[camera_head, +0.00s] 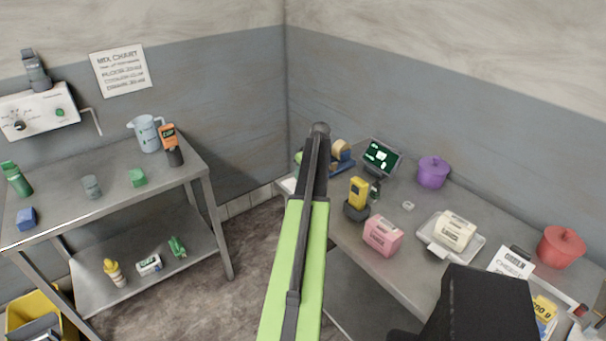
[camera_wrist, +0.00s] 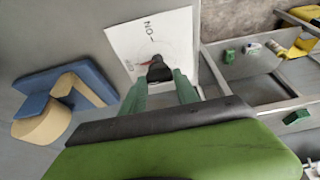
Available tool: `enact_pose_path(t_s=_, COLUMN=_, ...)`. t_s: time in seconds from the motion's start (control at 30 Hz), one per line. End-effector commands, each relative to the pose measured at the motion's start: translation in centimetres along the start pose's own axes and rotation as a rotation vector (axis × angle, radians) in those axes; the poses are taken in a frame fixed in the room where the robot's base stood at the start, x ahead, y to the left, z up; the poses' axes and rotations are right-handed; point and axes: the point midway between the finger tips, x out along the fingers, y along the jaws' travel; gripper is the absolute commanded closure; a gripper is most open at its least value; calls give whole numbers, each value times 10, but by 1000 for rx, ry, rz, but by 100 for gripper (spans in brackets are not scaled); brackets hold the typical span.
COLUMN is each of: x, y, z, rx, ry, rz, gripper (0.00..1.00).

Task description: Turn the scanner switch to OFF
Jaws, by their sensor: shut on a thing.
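The scanner switch is a white plate (camera_wrist: 122,38) with a black knob (camera_wrist: 159,68) in the wrist view. The plate carries an ON label, seen upside down, and a small red mark shows at the knob's left side. My gripper (camera_wrist: 160,78) has its green fingers shut on the knob, one on each side. In the head view a white corner (camera_head: 287,185) shows left of my arm, probably the same plate, and my fingertips are hidden behind the arm.
A blue and tan tape dispenser (camera_wrist: 66,95) lies left of the plate. On the right bench in the head view stand a yellow scanner (camera_head: 358,190), a dark display (camera_head: 381,157) and a pink box (camera_head: 383,236). A metal table (camera_head: 110,185) stands to the left across open floor.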

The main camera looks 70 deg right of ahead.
Motion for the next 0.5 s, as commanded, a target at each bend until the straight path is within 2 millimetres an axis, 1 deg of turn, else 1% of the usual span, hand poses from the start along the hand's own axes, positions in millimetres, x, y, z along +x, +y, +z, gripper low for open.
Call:
enact_pose_path(t_s=0.03, x=1, y=-1, z=-4, rx=-6, ry=8, rz=-4, gripper=100)
enact_pose_path(t_s=0.47, x=0, y=-2, z=-3, rx=-13, ry=8, rz=-7, gripper=100)
enact_pose_path(t_s=0.5, x=0, y=-2, z=-3, rx=-13, ry=7, rz=-8, gripper=60)
